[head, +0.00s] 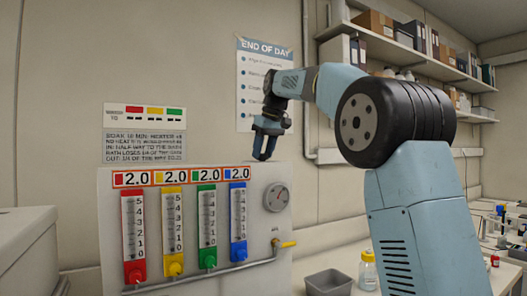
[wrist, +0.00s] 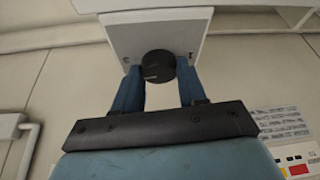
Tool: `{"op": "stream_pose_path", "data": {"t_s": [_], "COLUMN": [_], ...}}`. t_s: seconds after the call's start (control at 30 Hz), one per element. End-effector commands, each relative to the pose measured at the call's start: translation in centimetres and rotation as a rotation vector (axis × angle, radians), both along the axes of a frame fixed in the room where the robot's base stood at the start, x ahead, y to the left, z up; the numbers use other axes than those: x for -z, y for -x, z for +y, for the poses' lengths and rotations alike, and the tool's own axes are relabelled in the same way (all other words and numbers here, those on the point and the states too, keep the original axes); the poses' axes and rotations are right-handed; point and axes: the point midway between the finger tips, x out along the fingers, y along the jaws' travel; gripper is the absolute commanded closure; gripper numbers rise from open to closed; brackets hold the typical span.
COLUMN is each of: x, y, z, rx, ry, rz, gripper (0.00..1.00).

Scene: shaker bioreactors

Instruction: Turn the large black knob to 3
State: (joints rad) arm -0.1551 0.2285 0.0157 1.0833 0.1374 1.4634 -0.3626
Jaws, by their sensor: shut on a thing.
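The large black knob (wrist: 158,65) is round and sits on a pale panel (wrist: 115,30) in the wrist view. A faint light mark shows on its lower left face. Small dark marks flank it on the panel, too small to read, so I cannot tell its setting. My gripper (wrist: 158,74) has one blue finger on each side of the knob and is shut on it. In the head view my gripper (head: 264,150) points down just above the top edge of the flowmeter board. The knob does not show clearly there.
The board (head: 110,230) carries red, yellow, green and blue flowmeters, displays reading 2.0, a round gauge (head: 276,197) and a yellow-handled valve (head: 288,244). A poster (head: 262,62) hangs behind my gripper. A grey bin (head: 328,283) and a bottle (head: 368,270) stand at lower right.

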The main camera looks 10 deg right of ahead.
Motion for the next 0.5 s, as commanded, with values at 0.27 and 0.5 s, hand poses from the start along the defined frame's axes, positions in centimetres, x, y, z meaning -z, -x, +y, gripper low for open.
{"op": "stream_pose_path", "data": {"t_s": [0.27, 0.5], "x": [0.02, 0.02], "y": [0.01, 0.01], "z": [0.06, 0.03], "rx": [0.149, 0.166], "ry": [0.001, 0.0], "rz": [-0.001, -0.001], "gripper": [0.89, 0.89]}}
